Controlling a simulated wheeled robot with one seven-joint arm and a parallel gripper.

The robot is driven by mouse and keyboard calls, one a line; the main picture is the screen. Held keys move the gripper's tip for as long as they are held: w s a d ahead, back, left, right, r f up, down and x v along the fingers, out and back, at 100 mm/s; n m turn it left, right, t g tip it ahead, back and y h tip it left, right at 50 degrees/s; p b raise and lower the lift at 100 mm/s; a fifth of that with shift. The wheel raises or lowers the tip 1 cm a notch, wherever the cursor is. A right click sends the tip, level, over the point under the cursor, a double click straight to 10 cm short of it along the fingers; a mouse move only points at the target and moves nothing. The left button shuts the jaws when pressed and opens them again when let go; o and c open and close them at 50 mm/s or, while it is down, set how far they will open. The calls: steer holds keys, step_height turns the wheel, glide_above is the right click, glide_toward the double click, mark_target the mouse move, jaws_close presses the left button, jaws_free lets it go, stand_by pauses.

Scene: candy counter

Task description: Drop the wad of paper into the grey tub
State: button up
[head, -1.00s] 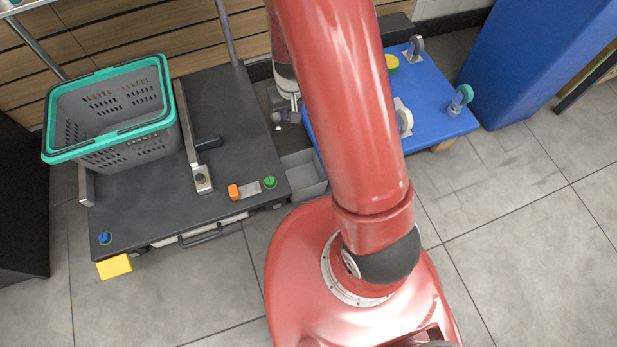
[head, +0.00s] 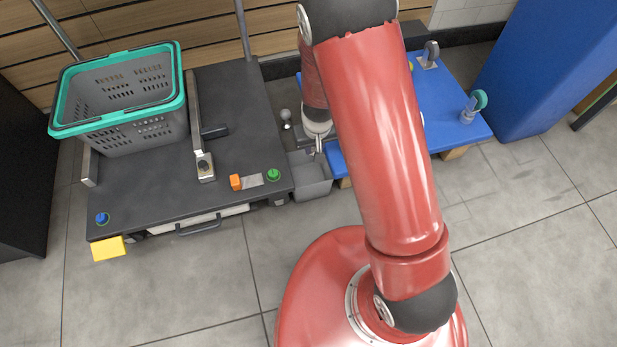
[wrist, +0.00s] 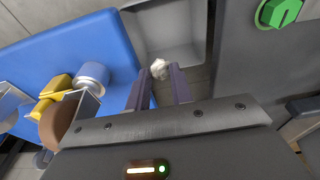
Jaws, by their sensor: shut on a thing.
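The wad of paper (wrist: 160,68) is a small, crumpled, whitish lump between my fingertips in the wrist view. My gripper (wrist: 161,80) is shut on it. The grey tub (wrist: 165,22) lies just beyond the wad in the wrist view, with its inside floor and walls showing. In the head view the grey tub (head: 312,189) stands in the gap between the dark cart and the blue platform. My gripper (head: 319,146) is over the tub's back part there, pointing down. The wad cannot be made out in the head view.
The dark cart (head: 235,110) at left carries a grey basket with a teal rim (head: 150,140), a metal bar, an orange block (head: 236,182) and a green knob (head: 273,174). The blue platform (head: 455,115) at right bears several fittings. A tall blue block (head: 535,70) stands behind.

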steer(key=shift+f+b, duration=0.3)
steer(key=shift+f, duration=0.5)
steer(key=o, duration=1)
steer(key=shift+o, duration=0.2)
steer(key=shift+r, duration=0.15)
step_height(320, 180, up, 8)
steer(key=s+p, duration=0.1)
steer(key=p, duration=0.1)
steer(key=shift+d+f+p, duration=0.15)
steer(key=shift+f+p, duration=0.1)
steer(key=shift+p, duration=0.05)
